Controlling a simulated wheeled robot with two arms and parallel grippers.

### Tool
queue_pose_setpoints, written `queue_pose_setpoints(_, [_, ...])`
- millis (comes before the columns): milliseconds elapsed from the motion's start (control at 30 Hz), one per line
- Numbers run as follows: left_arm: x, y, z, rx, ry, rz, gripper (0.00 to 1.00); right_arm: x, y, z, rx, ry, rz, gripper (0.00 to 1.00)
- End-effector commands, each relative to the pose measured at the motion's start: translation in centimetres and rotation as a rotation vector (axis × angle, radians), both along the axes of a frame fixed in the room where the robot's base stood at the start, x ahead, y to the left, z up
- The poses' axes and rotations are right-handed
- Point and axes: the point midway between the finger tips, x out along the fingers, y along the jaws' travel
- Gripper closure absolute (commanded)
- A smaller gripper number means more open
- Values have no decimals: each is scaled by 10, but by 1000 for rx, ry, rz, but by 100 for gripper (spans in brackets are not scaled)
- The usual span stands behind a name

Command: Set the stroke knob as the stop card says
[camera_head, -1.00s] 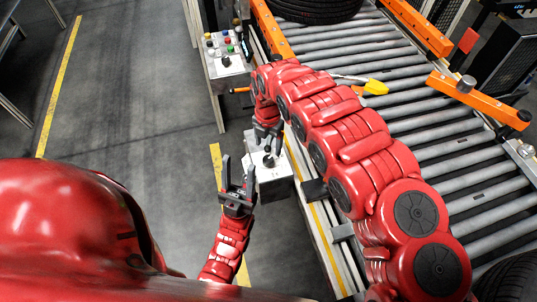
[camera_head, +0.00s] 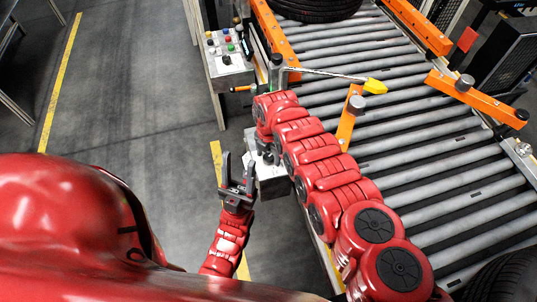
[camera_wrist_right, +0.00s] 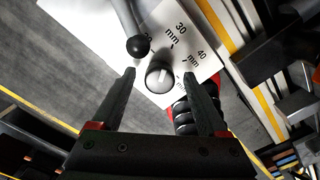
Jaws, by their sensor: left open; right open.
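The stroke knob (camera_wrist_right: 159,75) is a small round grey knob with a pale pointer line, on a white plate (camera_wrist_right: 205,67) marked 30 mm and 40 mm; another mark is partly hidden. The pointer's exact setting is hard to read. My right gripper (camera_wrist_right: 162,71) is open, its fingers on either side of the knob with gaps showing; contact is not visible. In the head view, the knob's box (camera_head: 272,184) is partly covered by my right arm. My left gripper (camera_head: 238,163) is open and empty, left of the box. I cannot make out a stop card.
A lever with a black ball (camera_wrist_right: 138,46) stands beside the knob. A button panel (camera_head: 228,55) is farther back. The roller conveyor (camera_head: 430,160) with orange rails (camera_head: 470,95) lies to the right; a tyre (camera_head: 315,8) is at the far end. Floor at left is clear.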

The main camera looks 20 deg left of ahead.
Motion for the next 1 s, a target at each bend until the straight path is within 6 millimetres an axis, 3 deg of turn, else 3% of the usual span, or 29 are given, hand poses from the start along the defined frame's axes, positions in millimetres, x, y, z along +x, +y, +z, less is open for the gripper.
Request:
queue_pose_setpoints(33, [0, 0, 0, 0, 0, 0, 50, 0, 0, 0, 0, 0, 0, 25])
queue_pose_setpoints(400, [0, 0, 0, 0, 0, 0, 50, 0, 0, 0, 0, 0, 0, 92])
queue_pose_setpoints(467, [0, 0, 0, 0, 0, 0, 50, 0, 0, 0, 0, 0, 0, 100])
queue_pose_setpoints(767, [0, 0, -2, 0, 0, 0, 50, 0, 0, 0, 0, 0, -25, 100])
queue_pose_setpoints(1000, [0, 0, -9, 0, 0, 0, 50, 1, 0, -1, 0, -2, -145, 100])
